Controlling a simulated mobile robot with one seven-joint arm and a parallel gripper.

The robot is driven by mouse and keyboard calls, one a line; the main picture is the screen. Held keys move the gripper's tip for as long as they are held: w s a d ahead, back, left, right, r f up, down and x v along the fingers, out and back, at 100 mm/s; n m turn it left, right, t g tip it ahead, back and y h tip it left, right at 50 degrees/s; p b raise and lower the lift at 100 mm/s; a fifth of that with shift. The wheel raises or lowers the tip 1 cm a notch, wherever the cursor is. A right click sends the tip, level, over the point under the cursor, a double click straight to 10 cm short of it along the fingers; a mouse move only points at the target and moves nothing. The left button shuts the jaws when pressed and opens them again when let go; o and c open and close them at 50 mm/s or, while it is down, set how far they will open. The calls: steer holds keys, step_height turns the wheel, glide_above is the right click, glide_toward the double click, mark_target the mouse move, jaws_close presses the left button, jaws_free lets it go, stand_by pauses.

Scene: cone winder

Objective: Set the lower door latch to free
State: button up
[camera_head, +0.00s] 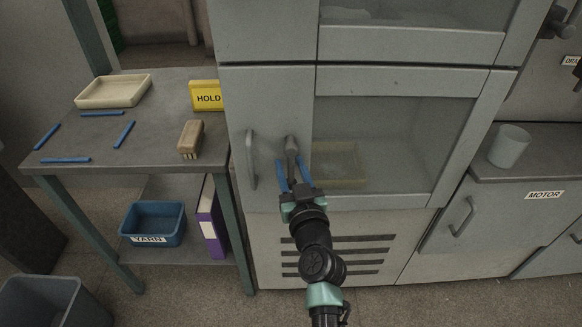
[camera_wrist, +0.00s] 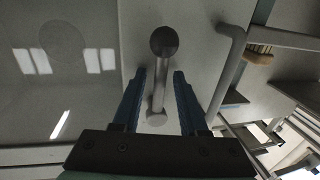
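The lower door latch (camera_head: 291,147) is a short grey lever on the frame of the lower cabinet door (camera_head: 476,103), left of its window. In the head view it hangs roughly upright between my fingers. In the wrist view the latch (camera_wrist: 159,88) shows a dark round end at the top and a paler end lower down. My gripper (camera_head: 291,162) is open, with one blue finger on each side of the lever. In the wrist view my gripper (camera_wrist: 158,72) shows gaps on both sides of the lever. No latch position marking is readable.
A vertical door handle (camera_head: 251,159) stands just left of the latch; it also shows in the wrist view (camera_wrist: 228,72). Vent slots lie below the door.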

jaws_close()
stand_by(1.2)
